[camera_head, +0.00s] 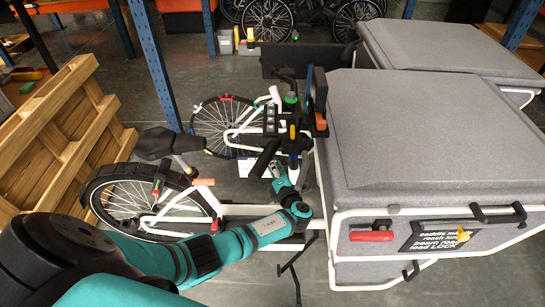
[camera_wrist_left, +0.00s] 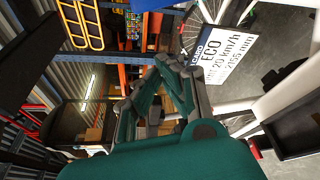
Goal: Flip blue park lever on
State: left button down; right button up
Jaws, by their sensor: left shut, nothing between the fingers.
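A white cargo bike stands in the middle of the head view, with a dark handlebar cluster (camera_head: 285,125) carrying green, yellow and orange-red parts. A small blue part (camera_head: 293,161) shows low on this cluster, just above my left gripper; I cannot tell for certain that it is the park lever, or its position. My left gripper (camera_head: 279,170) is shut and empty, just below the cluster; whether it touches anything is unclear. In the left wrist view its fingers (camera_wrist_left: 175,65) are close together, with no blue lever clearly visible. My right gripper is not in view.
A grey cargo box (camera_head: 430,130) stands close on the right, with a red handle (camera_head: 372,236) and a yellow part (camera_head: 463,234) on its front. Wooden pallets (camera_head: 62,140) stand at the left.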

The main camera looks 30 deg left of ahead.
pick_arm(q)
jog(key=shift+v, duration=1)
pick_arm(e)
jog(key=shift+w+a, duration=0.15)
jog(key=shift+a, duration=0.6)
pick_arm(q)
jog(key=shift+w, duration=0.1)
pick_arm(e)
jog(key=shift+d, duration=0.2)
pick_arm(q)
jog(key=s+d+f+n+g+h+b, duration=0.2)
jog(key=s+f+n+g+h, duration=0.2)
jog(key=s+f+n, duration=0.7)
jog(key=s+d+f+n+g+h+b, duration=0.1)
jog(key=s+f+n+g+h+b, duration=0.2)
jog(key=s+f, duration=1.4)
jog(key=s+d+f+n+g+h+b, duration=0.1)
jog(key=s+d+f+n+h, duration=0.1)
jog(key=s+f+n, duration=0.6)
jog(key=s+d+f+n+g+h+b, duration=0.1)
jog(key=s+d+f+n+h, duration=0.2)
jog(key=s+f+n, duration=0.6)
jog(key=s+d+n, duration=0.1)
jog(key=s+n, duration=0.5)
jog(key=shift+s+d+g, duration=0.25)
jog(key=shift+s+g, duration=0.05)
jog(key=shift+g, duration=0.1)
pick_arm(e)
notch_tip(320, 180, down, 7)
